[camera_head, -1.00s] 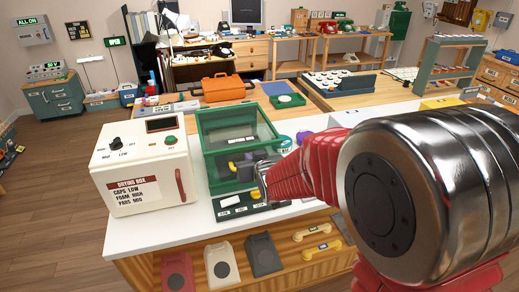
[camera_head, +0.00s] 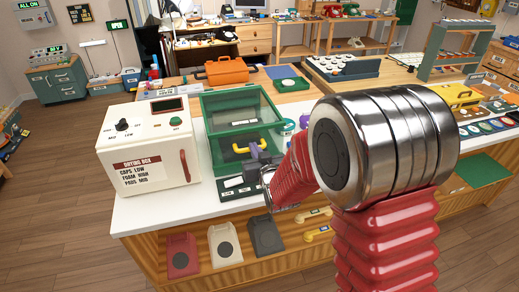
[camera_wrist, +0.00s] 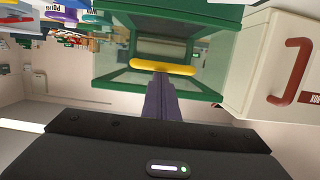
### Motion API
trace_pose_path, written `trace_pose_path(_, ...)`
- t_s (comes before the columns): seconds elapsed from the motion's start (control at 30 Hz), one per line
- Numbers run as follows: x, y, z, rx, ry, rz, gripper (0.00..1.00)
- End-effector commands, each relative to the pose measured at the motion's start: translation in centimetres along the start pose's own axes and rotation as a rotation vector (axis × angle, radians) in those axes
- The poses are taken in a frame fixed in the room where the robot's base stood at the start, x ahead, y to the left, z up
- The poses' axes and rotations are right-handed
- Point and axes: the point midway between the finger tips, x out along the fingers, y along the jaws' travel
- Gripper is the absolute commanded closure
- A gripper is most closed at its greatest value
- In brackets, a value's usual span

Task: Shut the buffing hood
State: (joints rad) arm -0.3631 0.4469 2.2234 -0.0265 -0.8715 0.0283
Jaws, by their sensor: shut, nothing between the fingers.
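The buffing hood, as I take it, is a green-framed box with clear panels (camera_head: 206,110) on the white counter. A yellow bar handle (camera_head: 247,146) crosses its front; I cannot tell whether the hood is fully down. In the wrist view the handle (camera_wrist: 150,66) lies level in front of the green frame (camera_wrist: 140,88). My gripper (camera_head: 257,155) is shut and empty just in front of the handle's right part. In the wrist view my gripper (camera_wrist: 160,80) points at the handle's middle; whether the tips touch it is unclear.
A white drying box (camera_head: 147,150) with a red handle stands close left of the hood. An orange toolbox (camera_head: 227,70) and a green tray (camera_head: 288,84) are behind. Phone bodies (camera_head: 223,245) lie on the shelf below the counter.

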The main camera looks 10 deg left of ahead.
Motion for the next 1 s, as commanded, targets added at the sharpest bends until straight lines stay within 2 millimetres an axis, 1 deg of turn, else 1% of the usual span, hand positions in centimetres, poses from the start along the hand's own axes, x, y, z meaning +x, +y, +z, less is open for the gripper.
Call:
trace_pose_path(0.03, 0.1, -0.1, 4.0, -0.003, -0.091, 0.000, 1.00)
trace_pose_path(0.4, 0.6, -0.2, 4.1, -0.004, -0.093, -0.005, 1.00)
trace_pose_path(0.53, 0.5, -0.2, 3.6, -0.005, -0.087, -0.007, 1.00)
trace_pose_path(0.67, -0.1, -0.2, 2.5, -0.006, -0.073, -0.006, 1.00)
trace_pose_path(0.87, -2.0, -0.1, 0.1, -0.008, -0.043, -0.001, 1.00)
trace_pose_path(1.0, -3.6, 0.0, -1.7, -0.008, -0.016, 0.006, 1.00)
